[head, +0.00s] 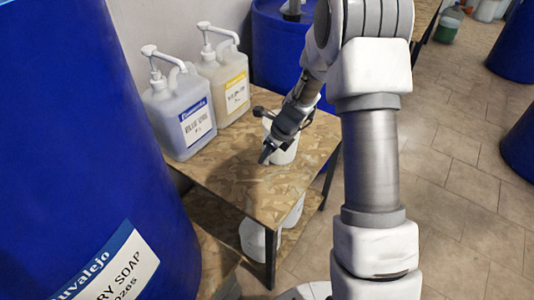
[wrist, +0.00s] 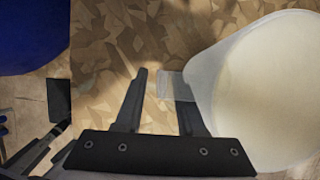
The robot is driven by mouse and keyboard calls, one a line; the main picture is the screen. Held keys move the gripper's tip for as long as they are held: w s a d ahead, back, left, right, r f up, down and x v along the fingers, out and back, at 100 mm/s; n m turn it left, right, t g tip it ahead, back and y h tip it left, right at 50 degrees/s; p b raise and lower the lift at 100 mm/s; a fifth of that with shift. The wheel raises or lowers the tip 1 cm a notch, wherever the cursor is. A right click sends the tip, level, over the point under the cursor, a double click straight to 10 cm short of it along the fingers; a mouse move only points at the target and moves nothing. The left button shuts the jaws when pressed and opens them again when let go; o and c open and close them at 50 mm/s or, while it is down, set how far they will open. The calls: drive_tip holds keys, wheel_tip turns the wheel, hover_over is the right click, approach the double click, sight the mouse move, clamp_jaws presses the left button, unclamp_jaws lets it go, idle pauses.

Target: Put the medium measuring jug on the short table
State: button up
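A white jug (head: 287,156) stands upright on the wood-chip table (head: 245,188), near its right edge in the head view. No size mark shows on it. My gripper (head: 266,154) is low over the table at the jug's left side and partly hides it. In the wrist view my gripper (wrist: 161,88) is open, with its two fingers apart. The pale jug (wrist: 270,90) fills the right side there. Its handle (wrist: 172,84) reaches left to the right finger and partly into the gap. I cannot tell whether they touch.
Two pump dispensers, one grey (head: 180,120) and one cream (head: 226,85), stand at the table's back. A big blue drum (head: 90,130) is at left, another (head: 272,40) behind. White containers (head: 258,238) sit below the tabletop. The tabletop's front part is clear.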

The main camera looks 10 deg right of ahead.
drive_tip(key=shift+r, duration=0.3)
drive_tip(key=s+d+r+n+p, duration=0.1)
drive_tip(key=s+r+n+p, duration=0.2)
drive_tip(key=r, duration=0.7)
drive_tip(key=s+r+n+p, duration=0.1)
drive_tip(key=s+r+n, duration=0.3)
drive_tip(key=r, duration=0.5)
drive_tip(key=s+r+n+t+h, duration=0.1)
drive_tip(key=s+r+n, duration=0.4)
drive_tip(key=s+n, duration=0.5)
drive_tip(key=s+d+r+n+t+h, duration=0.1)
drive_tip(key=s+r+n+h, duration=0.1)
drive_tip(key=s+r+n, duration=0.4)
drive_tip(key=shift+s+d+r+n, duration=0.25)
drive_tip(key=shift+s+n, duration=1.75)
drive_tip(key=shift+s, duration=1)
drive_tip(key=shift+r, duration=0.1)
